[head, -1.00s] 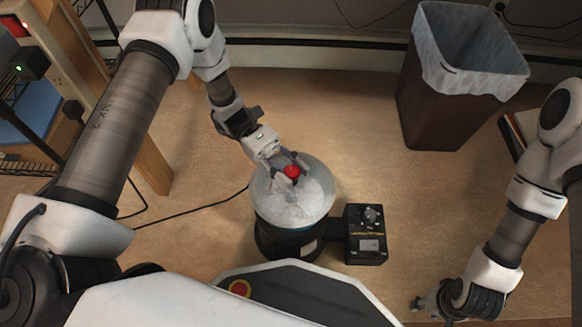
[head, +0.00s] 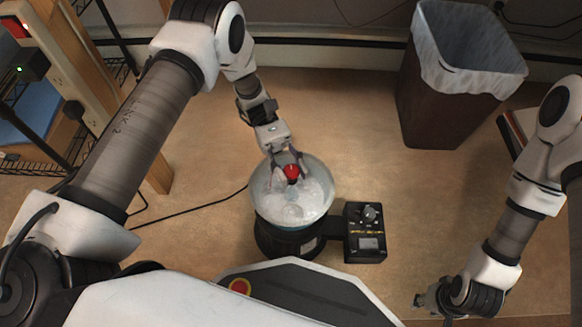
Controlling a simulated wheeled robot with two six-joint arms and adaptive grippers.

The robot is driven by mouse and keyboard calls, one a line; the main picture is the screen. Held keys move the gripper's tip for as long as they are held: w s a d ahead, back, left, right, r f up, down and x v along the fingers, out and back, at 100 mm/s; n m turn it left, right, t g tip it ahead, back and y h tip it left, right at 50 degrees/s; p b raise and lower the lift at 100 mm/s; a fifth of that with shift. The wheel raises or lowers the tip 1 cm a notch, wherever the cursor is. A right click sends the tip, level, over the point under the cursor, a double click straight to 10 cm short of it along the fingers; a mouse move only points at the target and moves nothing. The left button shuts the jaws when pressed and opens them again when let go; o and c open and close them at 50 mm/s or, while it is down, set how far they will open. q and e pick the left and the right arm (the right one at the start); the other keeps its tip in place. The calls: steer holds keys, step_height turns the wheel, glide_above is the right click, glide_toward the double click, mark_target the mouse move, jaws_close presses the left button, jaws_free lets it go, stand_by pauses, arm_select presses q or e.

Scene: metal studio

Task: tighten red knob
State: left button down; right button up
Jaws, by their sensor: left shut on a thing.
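The red knob (head: 291,171) stands on top of a round tumbler with a clear lid (head: 310,203) on a black base (head: 272,240). My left gripper (head: 288,165) comes down from behind and is shut on the red knob, with a finger on each side of it. The knob's top shows between the fingers. My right gripper (head: 432,300) is low at the right, away from the tumbler. Its fingers are too small and partly hidden to tell open from shut.
A black control box (head: 366,233) with a dial is joined to the tumbler's right side. A brown bin (head: 440,115) with a pale liner stands at the back right. A wooden bench frame (head: 150,170) is at the left. A black cable (head: 190,209) runs left across the floor.

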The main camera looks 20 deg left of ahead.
mark_target(288, 166)
arm_select(q)
steer(key=c, duration=0.7)
jaws_free()
steer(key=v, duration=0.7)
steer(key=shift+w+a, duration=0.15)
steer(key=shift+w, duration=0.05)
